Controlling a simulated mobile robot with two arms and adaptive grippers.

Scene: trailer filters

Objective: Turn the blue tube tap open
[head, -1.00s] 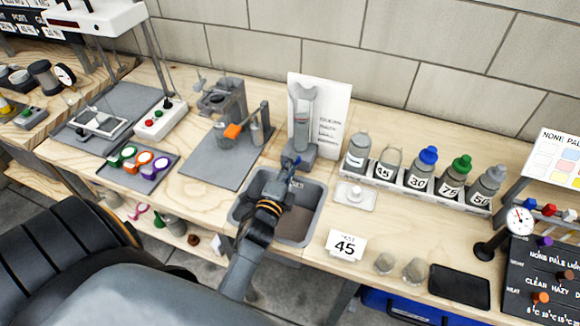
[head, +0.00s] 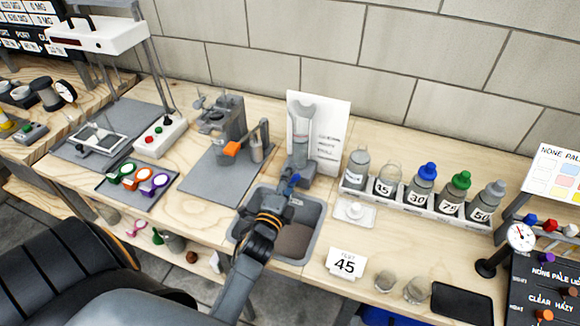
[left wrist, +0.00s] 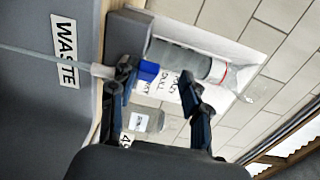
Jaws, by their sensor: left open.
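The blue tube tap (left wrist: 148,71) shows in the left wrist view between the two dark fingers of my left gripper (left wrist: 157,80). The fingers are apart, with one close beside the tap; whether it touches cannot be told. A pale thin tube (left wrist: 50,62) runs from the tap to the left, over the sink side marked WASTE. In the head view my left gripper (head: 286,188) is over the back of the grey sink (head: 318,222), and a small blue part (head: 293,181) shows at its tip. My right gripper is not in view.
A grey stand (head: 301,165) and a white card (head: 330,135) rise behind the sink. A rack of bottles (head: 410,205) stands to the right, with a white dish (head: 354,213) before it. A card marked 45 (head: 346,263) and glass jars stand near the front edge.

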